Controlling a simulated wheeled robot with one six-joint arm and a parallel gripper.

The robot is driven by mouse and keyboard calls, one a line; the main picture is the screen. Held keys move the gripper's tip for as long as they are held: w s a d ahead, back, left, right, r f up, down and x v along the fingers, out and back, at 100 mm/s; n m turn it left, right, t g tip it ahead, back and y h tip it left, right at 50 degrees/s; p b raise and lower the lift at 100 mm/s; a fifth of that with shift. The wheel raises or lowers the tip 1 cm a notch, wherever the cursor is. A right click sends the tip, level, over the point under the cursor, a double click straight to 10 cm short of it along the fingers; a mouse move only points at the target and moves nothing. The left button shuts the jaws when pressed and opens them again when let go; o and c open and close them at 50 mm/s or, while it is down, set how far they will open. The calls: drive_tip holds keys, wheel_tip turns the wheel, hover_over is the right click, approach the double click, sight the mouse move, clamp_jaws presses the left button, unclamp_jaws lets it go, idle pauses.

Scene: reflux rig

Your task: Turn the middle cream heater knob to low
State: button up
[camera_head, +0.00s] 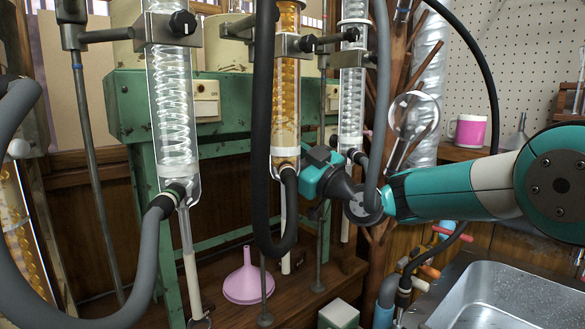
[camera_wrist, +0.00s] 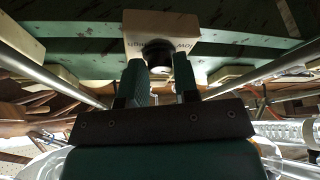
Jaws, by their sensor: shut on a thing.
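In the wrist view, a cream heater box (camera_wrist: 160,28) with upside-down lettering is fixed to a green beam straight ahead. A dark round knob (camera_wrist: 156,72) sits below its face, between the two fingers of my gripper (camera_wrist: 162,82). The fingers are shut on the knob. Its pointer and exact setting cannot be read. In the head view, my gripper (camera_head: 320,172) is behind the middle condenser's hoses, and its fingertips are hidden. The middle heater box and knob are also hidden there by the amber middle condenser (camera_head: 285,100).
Cream heater boxes at left (camera_head: 206,101) and right (camera_head: 332,98) show on the green frame (camera_head: 125,105). Black hoses (camera_head: 264,130) and a clear condenser (camera_head: 172,110) crowd the front. A pink funnel (camera_head: 244,283) stands below. A metal sink (camera_head: 495,300) is at lower right.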

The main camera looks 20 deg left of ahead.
drive_tip(key=o, duration=0.9)
drive_tip(key=shift+r+p, duration=0.2)
drive_tip(key=shift+p, duration=0.55)
drive_tip(key=m+t+p, duration=0.1)
drive_tip(key=m+p, duration=0.2)
drive_tip(key=p, duration=0.3)
drive_tip(key=m+t+h+p, duration=0.1)
drive_tip(key=m+t+p, duration=0.1)
drive_tip(key=p, duration=0.4)
drive_tip(key=shift+s+a+m+h, duration=0.15)
drive_tip(key=shift+m+h, duration=0.15)
drive_tip(key=shift+m, duration=0.3)
drive_tip(key=shift+p, duration=0.5)
